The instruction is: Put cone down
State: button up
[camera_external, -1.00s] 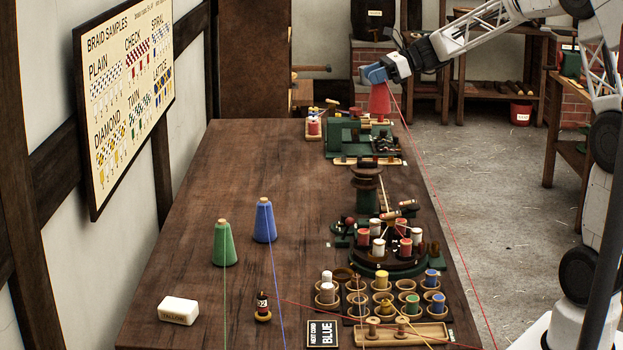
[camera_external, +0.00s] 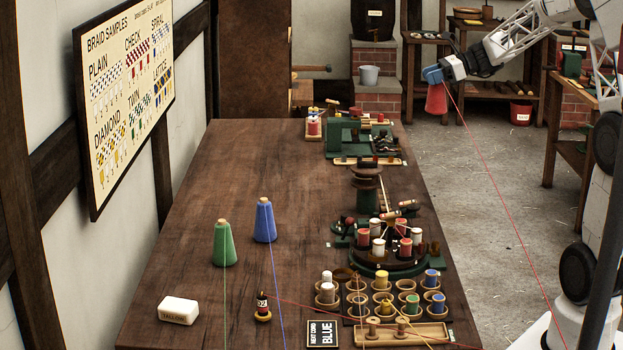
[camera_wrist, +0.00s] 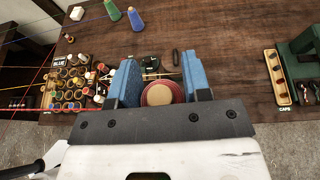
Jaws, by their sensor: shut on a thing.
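The red cone (camera_external: 436,98) hangs in my gripper (camera_external: 433,76), with a red cord running from it down to the lower right. My gripper is shut on the cone's top, in the air beyond the table's right edge, over the floor. In the wrist view the cone (camera_wrist: 163,94) shows end-on between the blue fingers of my gripper (camera_wrist: 160,85). A green cone (camera_external: 224,244) and a blue cone (camera_external: 264,221) stand upright on the left of the table (camera_external: 190,190), each with its own cord toward the front.
The braiding stand (camera_external: 385,250) and a rack of spools (camera_external: 382,298) fill the table's right front. A green machine (camera_external: 350,135) stands at the back. A sign reading "NEXT CORD BLUE" (camera_external: 322,334) and a tallow block (camera_external: 178,310) are at the front. The table's middle left is clear.

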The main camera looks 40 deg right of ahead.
notch_tip(320, 180, down, 26)
jog(key=shift+f, duration=0.2)
jog(key=shift+w, duration=0.1)
jog(key=w+d, duration=0.2)
jog(key=w, duration=0.5)
jog(key=w+d+f, duration=0.1)
jog(key=w+d, duration=0.1)
jog(key=w, duration=0.6)
jog(key=shift+w+f, duration=0.15)
jog(key=shift+f, duration=0.1)
jog(key=shift+d, duration=0.1)
jog(key=shift+f, duration=1.75)
jog(key=o, duration=1.3)
jog(key=shift+f, duration=0.15)
